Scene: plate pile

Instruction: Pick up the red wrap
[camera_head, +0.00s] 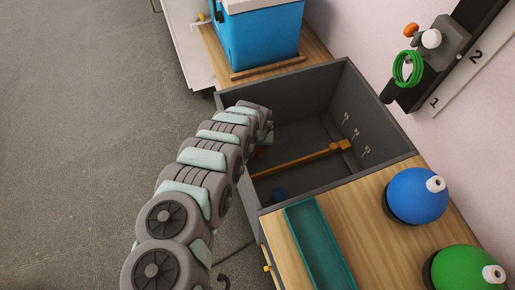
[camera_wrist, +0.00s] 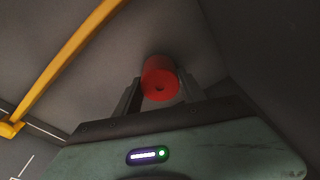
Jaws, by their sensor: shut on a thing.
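In the head view, my arm reaches into the grey bin and hides most of the gripper. Only a small bit of red (camera_head: 259,153) shows there beside the arm's end. I cannot tell whether the wrap touches the bin's floor.
The grey bin (camera_head: 365,100) has a yellow bar (camera_head: 300,160) across its floor. A teal tray (camera_head: 318,245), a blue dome (camera_head: 415,195) and a green dome (camera_head: 462,270) sit on the wooden top in front.

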